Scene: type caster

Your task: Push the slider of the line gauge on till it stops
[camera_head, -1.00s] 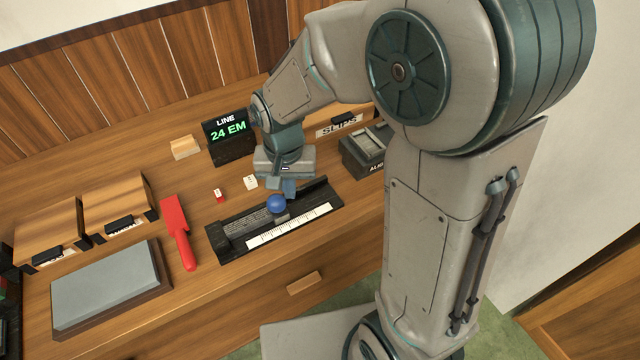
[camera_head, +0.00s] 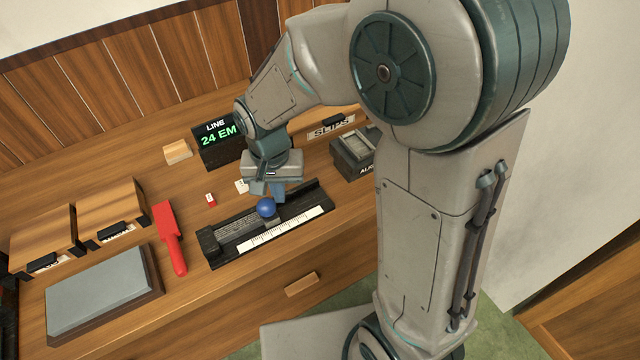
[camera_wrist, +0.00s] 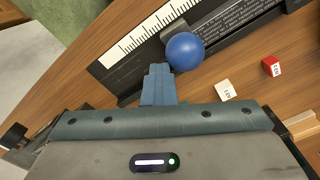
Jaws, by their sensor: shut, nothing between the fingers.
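The line gauge is a long black bar (camera_head: 210,246) with a white ruled scale (camera_head: 280,230), lying on the wooden desk. Its slider has a blue ball knob (camera_head: 266,208), near the middle of the bar; the knob also shows in the wrist view (camera_wrist: 185,51). My gripper (camera_head: 276,198) is shut and empty, pointing down at the bar just right of and behind the knob. In the wrist view its fingertips (camera_wrist: 161,70) sit close beside the ball, on the side away from the lettered plate (camera_wrist: 225,30). I cannot tell whether they touch it.
A display (camera_head: 219,143) behind the gauge reads LINE 24 EM. Two small white-and-red blocks lie behind the bar, one red-topped (camera_head: 210,199). A red-handled tool (camera_head: 169,238) and a grey slab (camera_head: 100,292) lie left. A dark box (camera_head: 353,155) stands right.

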